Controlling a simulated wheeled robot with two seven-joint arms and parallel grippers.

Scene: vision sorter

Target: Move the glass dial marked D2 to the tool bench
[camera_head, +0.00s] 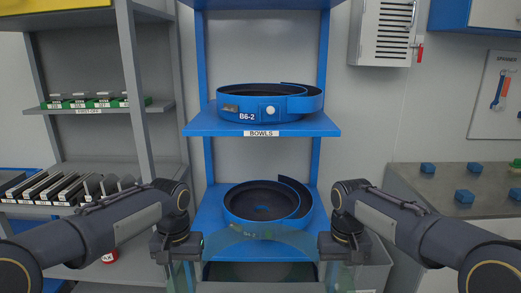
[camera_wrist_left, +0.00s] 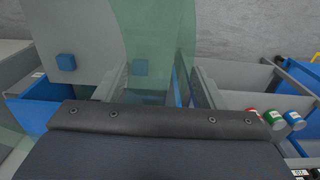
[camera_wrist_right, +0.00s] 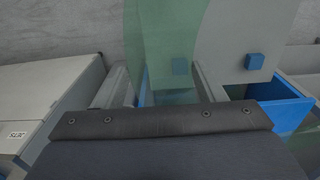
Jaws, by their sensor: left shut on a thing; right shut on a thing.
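A large, clear, greenish glass piece (camera_head: 262,237), which looks like the glass dial, spans the space between my two grippers at the bottom of the head view. It also shows as a curved green pane in the left wrist view (camera_wrist_left: 155,30) and in the right wrist view (camera_wrist_right: 160,35). I see no D2 mark on it. My left gripper (camera_head: 178,262) is shut on its left side and my right gripper (camera_head: 344,262) on its right side. Its lower part is cut off by the frame. No label names the tool bench.
A blue rack ahead holds a bowl-like part (camera_head: 262,104) marked B6-2 and a second one (camera_head: 264,203) below. A grey shelf (camera_head: 90,165) stands at left. A grey counter (camera_head: 440,190) with several blue blocks stands at right, below a wall board (camera_head: 497,95) with a wrench.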

